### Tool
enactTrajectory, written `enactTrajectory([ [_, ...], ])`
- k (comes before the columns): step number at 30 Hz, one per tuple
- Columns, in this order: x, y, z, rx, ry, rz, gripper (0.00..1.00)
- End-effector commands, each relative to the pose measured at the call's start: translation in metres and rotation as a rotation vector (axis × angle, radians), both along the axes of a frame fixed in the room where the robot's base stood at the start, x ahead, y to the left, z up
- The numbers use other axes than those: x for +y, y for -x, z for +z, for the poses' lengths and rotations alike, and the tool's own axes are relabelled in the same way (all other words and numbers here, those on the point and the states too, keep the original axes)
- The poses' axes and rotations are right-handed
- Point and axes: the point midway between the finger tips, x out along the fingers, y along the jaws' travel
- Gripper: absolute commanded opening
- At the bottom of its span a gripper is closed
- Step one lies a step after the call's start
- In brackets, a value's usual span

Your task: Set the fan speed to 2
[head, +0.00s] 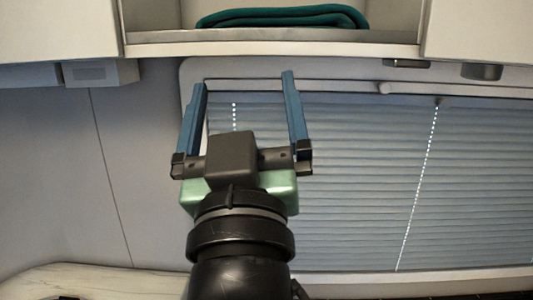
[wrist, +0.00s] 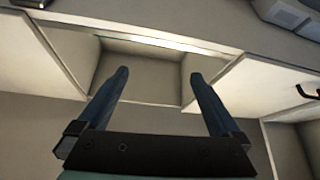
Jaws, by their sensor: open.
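My gripper (head: 243,80) is open and empty in the head view. Its two blue fingers point up in front of the window blind, below the overhead shelf. In the wrist view my gripper (wrist: 159,74) also shows open, with an empty shelf space beyond the fingertips. I cannot make out a fan or a speed control for certain in either view. A grey fixture with recessed panels (wrist: 292,14) is cut off at the top right of the wrist view; I cannot tell what it is.
An open overhead shelf (head: 280,36) holds a folded teal cloth (head: 285,17). A pale box (head: 100,72) and a dark round fixture (head: 482,71) sit under the cabinets. The window blind (head: 360,180) fills the right. A cabinet door (wrist: 265,85) has a dark handle.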

Motion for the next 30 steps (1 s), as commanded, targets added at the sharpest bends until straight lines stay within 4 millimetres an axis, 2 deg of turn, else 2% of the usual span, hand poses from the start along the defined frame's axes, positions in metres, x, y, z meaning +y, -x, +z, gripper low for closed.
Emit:
enactTrajectory([
  [1,-0.009,0.023,0.015,-0.085,-0.037,0.004,1.00],
  [3,-0.015,0.047,0.034,-0.173,-0.075,0.015,1.00],
  [6,-0.021,0.071,0.050,-0.254,-0.109,0.031,1.00],
  [10,-0.024,0.084,0.059,-0.294,-0.125,0.040,1.00],
  [16,-0.024,0.083,0.060,-0.293,-0.125,0.040,1.00],
  [30,-0.023,0.082,0.059,-0.289,-0.123,0.040,0.15],
])
